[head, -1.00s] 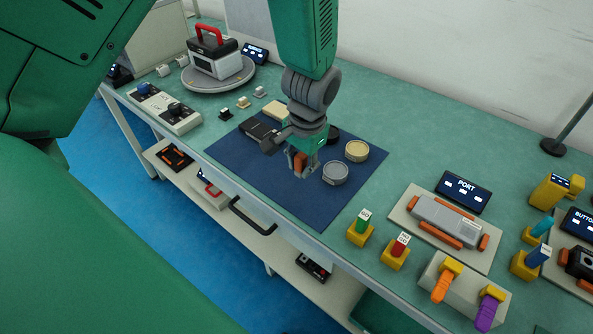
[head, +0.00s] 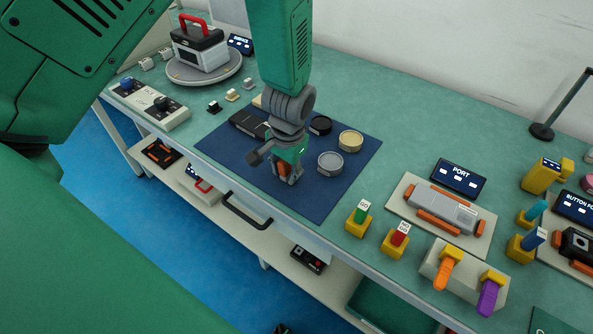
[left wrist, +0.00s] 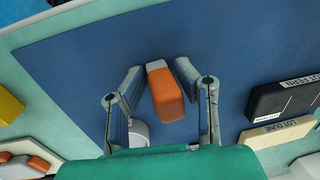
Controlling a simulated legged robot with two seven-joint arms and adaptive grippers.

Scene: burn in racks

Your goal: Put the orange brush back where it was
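The orange brush (head: 283,168), a short orange block with a pale grey end, is between the fingers of my left gripper (head: 287,178). In the left wrist view the brush (left wrist: 166,95) lies between the two fingers (left wrist: 163,98), which close in on its sides near the grey end. My left gripper points down over the front part of the dark blue mat (head: 325,200). The fingers hide part of the brush, and I cannot tell whether it touches the mat. My right gripper is not in view.
A grey round tin (head: 330,162), a tan tin (head: 350,141) and a black tin (head: 320,125) stand right of the gripper. A dark box (head: 247,122) lies behind it. A holder (head: 432,262) carries orange and purple handles. The mat's front right part is clear.

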